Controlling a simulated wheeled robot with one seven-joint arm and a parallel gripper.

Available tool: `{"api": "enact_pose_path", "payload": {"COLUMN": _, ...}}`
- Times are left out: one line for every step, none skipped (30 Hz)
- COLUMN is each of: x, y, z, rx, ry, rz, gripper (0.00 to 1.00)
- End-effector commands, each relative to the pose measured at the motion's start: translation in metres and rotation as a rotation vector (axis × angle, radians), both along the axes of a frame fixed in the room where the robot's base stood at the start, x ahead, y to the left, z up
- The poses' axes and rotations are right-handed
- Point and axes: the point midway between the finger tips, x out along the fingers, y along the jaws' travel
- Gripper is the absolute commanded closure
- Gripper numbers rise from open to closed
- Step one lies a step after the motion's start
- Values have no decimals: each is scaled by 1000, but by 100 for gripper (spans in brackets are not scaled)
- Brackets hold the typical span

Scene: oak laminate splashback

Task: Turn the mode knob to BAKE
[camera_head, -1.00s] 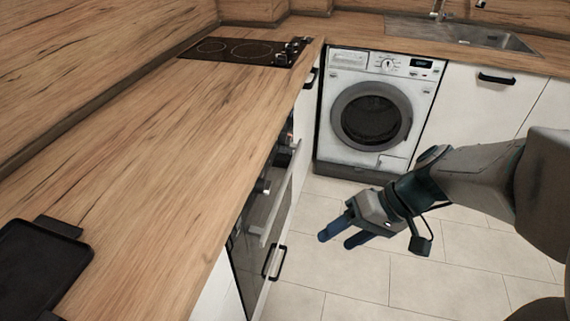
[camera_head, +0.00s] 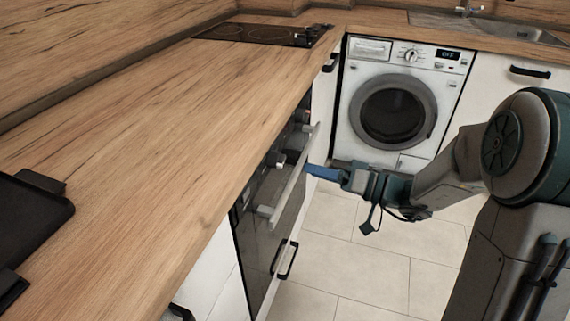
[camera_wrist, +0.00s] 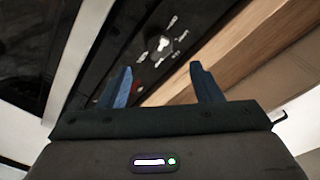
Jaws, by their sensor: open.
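The mode knob appears to be the round knob (camera_wrist: 160,44) on the oven's black control panel in the wrist view, with small pale markings around it. The markings are too small and blurred to read, so I cannot tell its setting. My gripper (camera_wrist: 163,86) is open and empty, its two blue fingers pointing toward the panel with the knob ahead, between their lines and apart from them. In the head view, my gripper (camera_head: 311,170) is beside the oven front (camera_head: 256,235), close to its long bar handle (camera_head: 291,183).
The wooden worktop (camera_head: 170,120) overhangs the oven, with a hob (camera_head: 262,34) at its far end. A washing machine (camera_head: 392,108) stands at the back. A dark tray (camera_head: 28,215) lies at the left. Tiled floor (camera_head: 370,265) is open before the oven.

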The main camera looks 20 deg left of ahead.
Motion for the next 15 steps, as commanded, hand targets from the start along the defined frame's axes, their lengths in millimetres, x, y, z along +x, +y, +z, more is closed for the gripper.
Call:
{"api": "enact_pose_path", "payload": {"x": 1, "y": 13, "z": -1, "rx": -1, "ry": 0, "rz": 5, "gripper": 42}}
{"api": "enact_pose_path", "payload": {"x": 2, "y": 19, "z": -1, "rx": 0, "ry": -1, "rz": 4, "gripper": 42}}
{"api": "enact_pose_path", "payload": {"x": 3, "y": 28, "z": -1, "rx": -1, "ry": -1, "rz": 5, "gripper": 42}}
{"api": "enact_pose_path", "payload": {"x": 4, "y": 34, "z": 0, "rx": 0, "ry": 0, "rz": 4, "gripper": 42}}
{"api": "enact_pose_path", "payload": {"x": 5, "y": 40, "z": -1, "rx": -1, "ry": 0, "rz": 5, "gripper": 42}}
{"api": "enact_pose_path", "payload": {"x": 7, "y": 47, "z": -1, "rx": -1, "ry": 0, "rz": 3, "gripper": 42}}
{"api": "enact_pose_path", "payload": {"x": 7, "y": 52, "z": -1, "rx": -1, "ry": 0, "rz": 4, "gripper": 42}}
{"api": "enact_pose_path", "payload": {"x": 8, "y": 57, "z": -1, "rx": -1, "ry": 0, "rz": 4, "gripper": 42}}
{"api": "enact_pose_path", "payload": {"x": 9, "y": 63, "z": -1, "rx": -2, "ry": 1, "rz": 2, "gripper": 42}}
{"api": "enact_pose_path", "payload": {"x": 10, "y": 67, "z": -1, "rx": -2, "ry": 1, "rz": 2, "gripper": 42}}
{"api": "enact_pose_path", "payload": {"x": 10, "y": 70, "z": -1, "rx": -1, "ry": 1, "rz": 3, "gripper": 42}}
{"api": "enact_pose_path", "payload": {"x": 11, "y": 75, "z": -1, "rx": -1, "ry": 1, "rz": 3, "gripper": 42}}
{"api": "enact_pose_path", "payload": {"x": 12, "y": 77, "z": -1, "rx": -1, "ry": 1, "rz": 1, "gripper": 42}}
{"api": "enact_pose_path", "payload": {"x": 12, "y": 79, "z": 0, "rx": -2, "ry": 1, "rz": 1, "gripper": 42}}
{"api": "enact_pose_path", "payload": {"x": 13, "y": 81, "z": 0, "rx": -1, "ry": 0, "rz": 0, "gripper": 42}}
